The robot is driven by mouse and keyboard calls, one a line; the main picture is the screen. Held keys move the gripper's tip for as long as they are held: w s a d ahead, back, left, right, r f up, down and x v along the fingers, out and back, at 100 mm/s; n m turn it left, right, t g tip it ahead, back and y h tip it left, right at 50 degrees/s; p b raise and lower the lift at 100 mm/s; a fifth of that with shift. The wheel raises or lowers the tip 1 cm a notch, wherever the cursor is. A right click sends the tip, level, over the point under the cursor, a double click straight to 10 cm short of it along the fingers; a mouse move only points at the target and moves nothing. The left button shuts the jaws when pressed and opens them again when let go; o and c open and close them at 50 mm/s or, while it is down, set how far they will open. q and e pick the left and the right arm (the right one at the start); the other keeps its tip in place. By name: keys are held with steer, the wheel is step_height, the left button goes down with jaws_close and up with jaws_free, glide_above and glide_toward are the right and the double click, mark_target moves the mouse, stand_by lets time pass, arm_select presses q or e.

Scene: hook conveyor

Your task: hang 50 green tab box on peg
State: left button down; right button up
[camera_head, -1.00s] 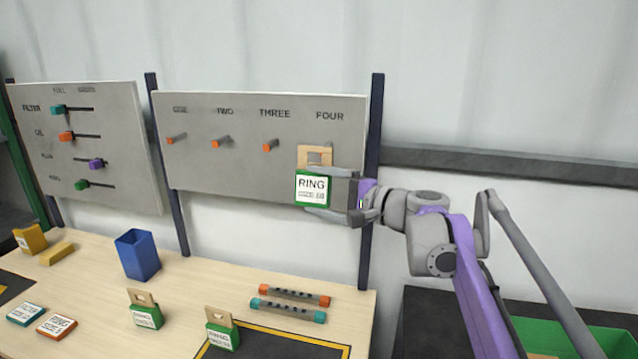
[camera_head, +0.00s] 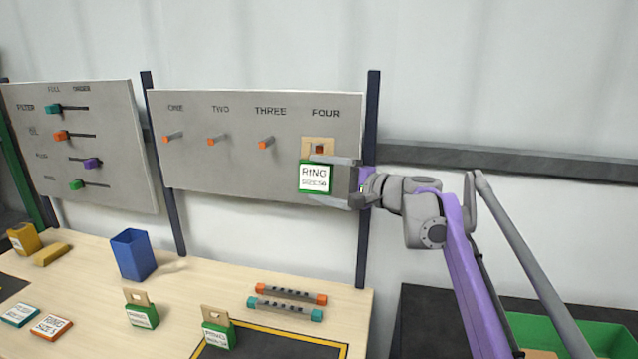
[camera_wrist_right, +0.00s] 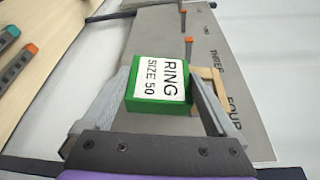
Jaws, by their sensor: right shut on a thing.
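The green tab box (camera_head: 315,178), labelled RING SIZE 50, is upright at the pegboard (camera_head: 230,165) under the word FOUR. Its tan tab (camera_head: 311,147) stands above it, and an orange peg tip (camera_head: 320,149) shows in the tab's opening. I cannot tell how far the peg passes through. My right gripper (camera_head: 335,178) is shut on the box, one finger along each side. In the right wrist view the box (camera_wrist_right: 160,84) sits between the fingers with its label facing the camera. My left gripper is not in view.
Orange-tipped pegs ONE (camera_head: 166,138), TWO (camera_head: 212,141) and THREE (camera_head: 266,143) are bare. Two more green tab boxes (camera_head: 142,312) (camera_head: 218,332), a blue bin (camera_head: 132,255) and two bars (camera_head: 290,293) (camera_head: 286,309) stand or lie on the table. A slider panel (camera_head: 75,130) is at left.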

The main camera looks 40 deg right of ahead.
steer(key=shift+w+d, duration=0.55)
steer(key=shift+d, duration=0.2)
steer(key=shift+w+d, duration=0.55)
steer(key=shift+d, duration=0.15)
steer(key=shift+w+d+f+p, duration=0.45)
steer(key=shift+w+d+p, duration=0.05)
steer(key=shift+d, duration=0.05)
steer(key=o, duration=1.2)
steer(key=shift+c, duration=0.2)
steer(key=shift+s, duration=0.1)
